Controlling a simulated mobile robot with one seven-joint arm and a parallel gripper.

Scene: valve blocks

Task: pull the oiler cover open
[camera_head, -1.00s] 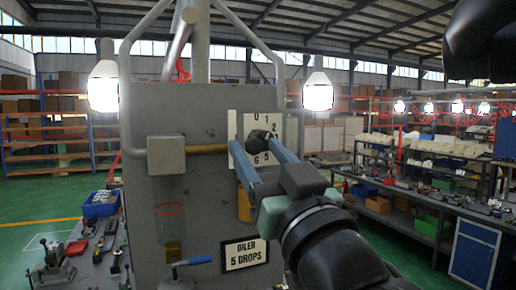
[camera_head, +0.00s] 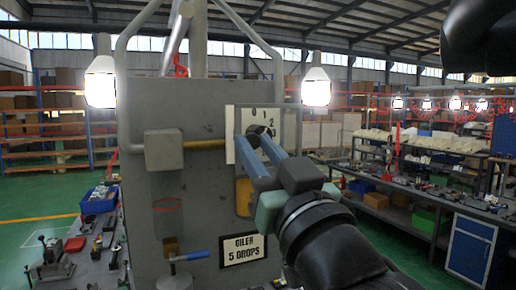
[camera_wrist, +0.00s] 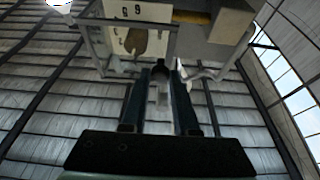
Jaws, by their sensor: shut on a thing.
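The grey valve block (camera_head: 138,115) stands upright in the head view. The plate shows upside down in the wrist view (camera_wrist: 112,28). An "OILER 5 DROPS" label (camera_head: 243,250) sits lower down, below a yellow part (camera_head: 243,195). I cannot tell for sure which part is the oiler cover. The fingers hide part of the plate.
A grey cube (camera_head: 164,150) on a brass rod sticks out left of the plate. A blue-handled lever (camera_head: 192,256) is low on the block's front. A bench with tools and a blue bin (camera_head: 99,203) is at left. Another workbench (camera_head: 400,185) stands at right.

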